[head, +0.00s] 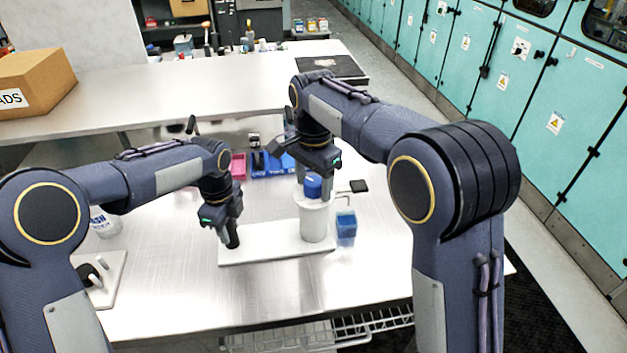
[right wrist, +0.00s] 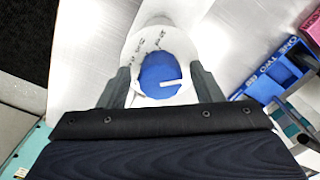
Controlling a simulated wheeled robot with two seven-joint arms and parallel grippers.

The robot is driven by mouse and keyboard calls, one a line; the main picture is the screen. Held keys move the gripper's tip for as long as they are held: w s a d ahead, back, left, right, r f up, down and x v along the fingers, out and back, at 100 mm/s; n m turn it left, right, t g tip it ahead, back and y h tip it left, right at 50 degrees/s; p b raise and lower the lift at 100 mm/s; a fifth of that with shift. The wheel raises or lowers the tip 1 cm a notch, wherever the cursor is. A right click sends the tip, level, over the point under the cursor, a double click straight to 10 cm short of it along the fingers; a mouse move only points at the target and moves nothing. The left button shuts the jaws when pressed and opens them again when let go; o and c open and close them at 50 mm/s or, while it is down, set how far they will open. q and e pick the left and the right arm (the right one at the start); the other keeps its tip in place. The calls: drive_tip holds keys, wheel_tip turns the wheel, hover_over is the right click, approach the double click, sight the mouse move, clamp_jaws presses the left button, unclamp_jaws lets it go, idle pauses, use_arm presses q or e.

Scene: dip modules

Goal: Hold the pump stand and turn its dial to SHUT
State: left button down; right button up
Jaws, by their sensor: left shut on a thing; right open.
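The pump stand has a flat white base (head: 275,250) on the table and an upright white cylinder (head: 314,220) topped by a blue dial (head: 313,187). My left gripper (head: 232,238) is shut on a dark upright grip at the base's left end; its fingers hide much of it. My right gripper (head: 317,172) is open above the cylinder. In the right wrist view its fingers stand on either side of the blue dial (right wrist: 160,72), with gaps visible. The dial's white pointer line points to the right there. Dark lettering on the white rim is too small to read.
A blue box (head: 346,226) stands just right of the cylinder. Blue bins (head: 272,165) and a pink bin (head: 238,166) stand behind. A white plate with a dark fixture (head: 98,278) lies at left.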

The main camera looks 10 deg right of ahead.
drive_tip(key=c, duration=1)
drive_tip(key=n, duration=0.3)
drive_tip(key=shift+n, duration=0.3)
drive_tip(key=n, duration=0.4)
drive_tip(key=shift+n, duration=0.3)
drive_tip(key=n, duration=0.3)
drive_tip(key=shift+r, duration=0.1)
drive_tip(key=shift+n, duration=2.1)
